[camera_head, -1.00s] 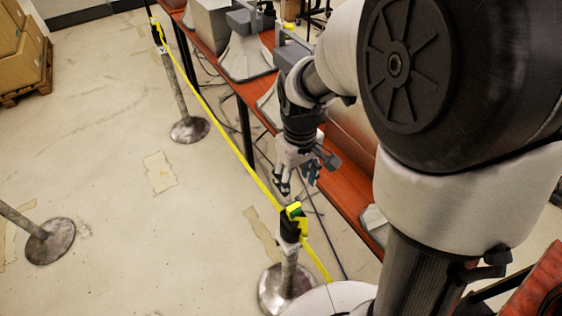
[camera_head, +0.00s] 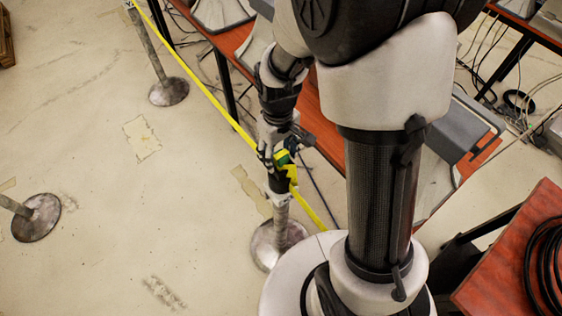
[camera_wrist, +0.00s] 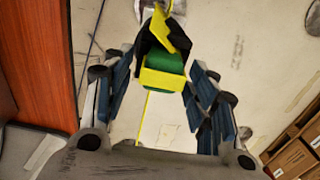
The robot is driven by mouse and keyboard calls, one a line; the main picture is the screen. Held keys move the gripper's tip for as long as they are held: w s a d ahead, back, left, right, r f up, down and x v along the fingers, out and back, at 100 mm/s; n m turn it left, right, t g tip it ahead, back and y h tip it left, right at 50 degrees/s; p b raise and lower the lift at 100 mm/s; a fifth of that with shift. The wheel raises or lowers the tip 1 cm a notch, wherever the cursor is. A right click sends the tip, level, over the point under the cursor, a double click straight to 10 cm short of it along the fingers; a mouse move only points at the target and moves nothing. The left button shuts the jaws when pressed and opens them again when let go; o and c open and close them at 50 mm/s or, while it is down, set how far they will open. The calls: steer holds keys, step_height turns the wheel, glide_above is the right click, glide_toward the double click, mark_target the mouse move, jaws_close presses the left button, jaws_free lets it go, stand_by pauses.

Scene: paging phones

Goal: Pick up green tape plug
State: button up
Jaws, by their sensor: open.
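The green tape plug (camera_wrist: 165,65) is at the top of a barrier post, in a black head with yellow parts, and it sits between my open fingers in the wrist view. In the head view the green plug (camera_head: 282,158) shows at the post top, partly hidden by my gripper (camera_head: 275,155). My gripper (camera_wrist: 163,95) is open, with blue-padded fingers on either side of the plug; I see no clear contact. Yellow tape (camera_head: 215,102) runs from the post head to the far post.
A red-topped table (camera_head: 318,125) with grey devices stands right of the post. Another post base (camera_head: 38,216) is at the left, and a far post (camera_head: 168,90) stands at the upper left. Boxes (camera_wrist: 293,158) show at lower right in the wrist view. The left floor is mostly clear.

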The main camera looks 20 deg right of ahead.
steer(key=shift+r, duration=0.1)
steer(key=c, duration=1.1)
steer(key=shift+r, duration=0.1)
steer(key=shift+c, duration=0.2)
